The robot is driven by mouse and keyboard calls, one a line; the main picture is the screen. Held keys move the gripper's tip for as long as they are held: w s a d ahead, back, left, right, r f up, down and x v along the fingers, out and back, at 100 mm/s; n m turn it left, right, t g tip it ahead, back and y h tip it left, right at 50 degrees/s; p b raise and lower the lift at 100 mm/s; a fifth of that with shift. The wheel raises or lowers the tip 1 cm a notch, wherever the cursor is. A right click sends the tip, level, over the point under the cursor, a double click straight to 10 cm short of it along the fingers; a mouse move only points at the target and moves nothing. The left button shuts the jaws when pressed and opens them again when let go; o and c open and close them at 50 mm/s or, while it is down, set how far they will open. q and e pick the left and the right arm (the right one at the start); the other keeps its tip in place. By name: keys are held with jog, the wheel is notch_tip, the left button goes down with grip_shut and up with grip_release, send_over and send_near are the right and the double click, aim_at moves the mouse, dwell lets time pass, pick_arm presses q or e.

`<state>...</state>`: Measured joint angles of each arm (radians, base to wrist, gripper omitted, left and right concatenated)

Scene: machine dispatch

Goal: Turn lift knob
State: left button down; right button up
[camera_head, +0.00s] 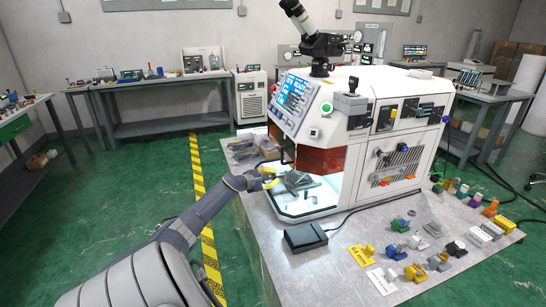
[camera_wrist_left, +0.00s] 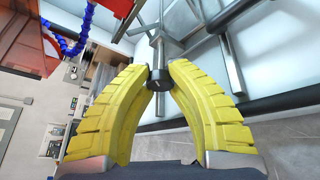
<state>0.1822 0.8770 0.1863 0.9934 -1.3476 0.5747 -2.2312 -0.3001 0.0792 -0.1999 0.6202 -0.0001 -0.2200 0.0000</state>
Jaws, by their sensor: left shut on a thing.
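My left gripper (camera_head: 268,178) reaches from the left into the open front bay of the white machine (camera_head: 405,95). In the left wrist view the yellow ribbed fingertips of the left gripper (camera_wrist_left: 159,72) are closed on a small dark round knob (camera_wrist_left: 157,84), one finger on each side. The knob sits at the end of a thin metal shaft inside the bay. In the head view the knob is too small and covered to make out. My right gripper is not in view.
A red-orange guard (camera_head: 320,160) hangs over the bay, beside the gripper. A black box with a cable (camera_head: 305,237) lies on the metal bench in front.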

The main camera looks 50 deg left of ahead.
pick_arm(q)
jog(key=shift+a+n+g+h, duration=0.15)
jog(key=shift+n+g+h, duration=0.5)
jog(key=shift+n, duration=0.35)
jog(key=shift+n+g+h, duration=0.45)
jog(key=shift+n+h, duration=0.5)
jog(key=shift+n, duration=0.35)
jog(key=shift+f, duration=0.1)
jog(key=c, duration=1.4)
grip_release()
jog(key=shift+o, duration=0.2)
jog(key=shift+s, duration=0.15)
jog(key=v, duration=1.1)
jog(key=shift+s+r, duration=0.25)
jog(key=shift+r, duration=0.05)
jog(key=shift+a, duration=0.15)
